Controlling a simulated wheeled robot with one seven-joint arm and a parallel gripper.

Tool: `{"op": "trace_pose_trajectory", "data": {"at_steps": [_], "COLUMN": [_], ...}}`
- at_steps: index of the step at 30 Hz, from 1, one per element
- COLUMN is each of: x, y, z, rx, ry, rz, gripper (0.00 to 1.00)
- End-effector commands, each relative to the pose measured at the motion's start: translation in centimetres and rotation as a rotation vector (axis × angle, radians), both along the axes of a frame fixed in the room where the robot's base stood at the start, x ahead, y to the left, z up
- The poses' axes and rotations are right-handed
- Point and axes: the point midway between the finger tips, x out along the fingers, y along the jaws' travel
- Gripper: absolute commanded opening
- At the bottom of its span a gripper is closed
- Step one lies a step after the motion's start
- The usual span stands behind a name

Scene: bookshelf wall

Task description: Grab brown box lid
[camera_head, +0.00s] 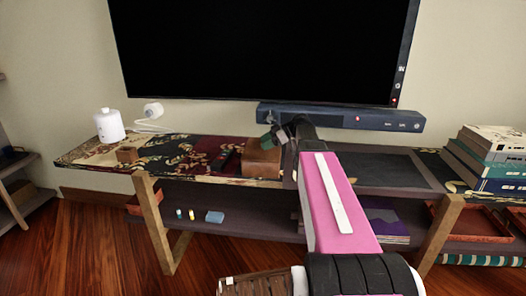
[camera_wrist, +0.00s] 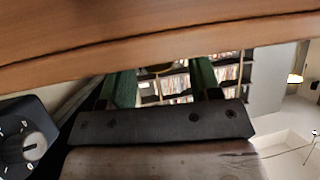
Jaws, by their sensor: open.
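A brown box (camera_head: 263,160) with a lid sits on the patterned cloth of the low shelf's top, left of my arm. My gripper (camera_head: 268,138) is at the box's upper edge, and my arm hides part of the box's right side. In the wrist view, a brown wooden surface (camera_wrist: 150,38), seemingly the box or its lid, spans the top very close to the camera. The two green fingers of the gripper (camera_wrist: 163,85) stand apart with nothing visible between them. Whether they touch the lid I cannot tell.
A soundbar (camera_head: 340,117) stands behind the box under a large screen (camera_head: 260,45). Books (camera_head: 490,155) are stacked at the right. A dark knob panel (camera_wrist: 22,140) shows at the wrist view's left.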

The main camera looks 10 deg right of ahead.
Motion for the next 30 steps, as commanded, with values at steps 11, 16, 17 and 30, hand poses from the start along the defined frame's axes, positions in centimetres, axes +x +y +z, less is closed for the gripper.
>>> {"op": "trace_pose_trajectory", "data": {"at_steps": [11,16,17,30], "x": [0.0,0.0,0.0,0.0], "y": [-0.1,-0.1,-0.1,-0.1], "z": [0.0,0.0,0.1,3.4], "rx": [0.0,0.001,0.001,0.001], "ry": [0.0,-0.001,-0.001,-0.003], "rz": [-0.001,-0.001,-0.001,-0.001], "gripper": [0.0,0.0,0.0,0.0]}}
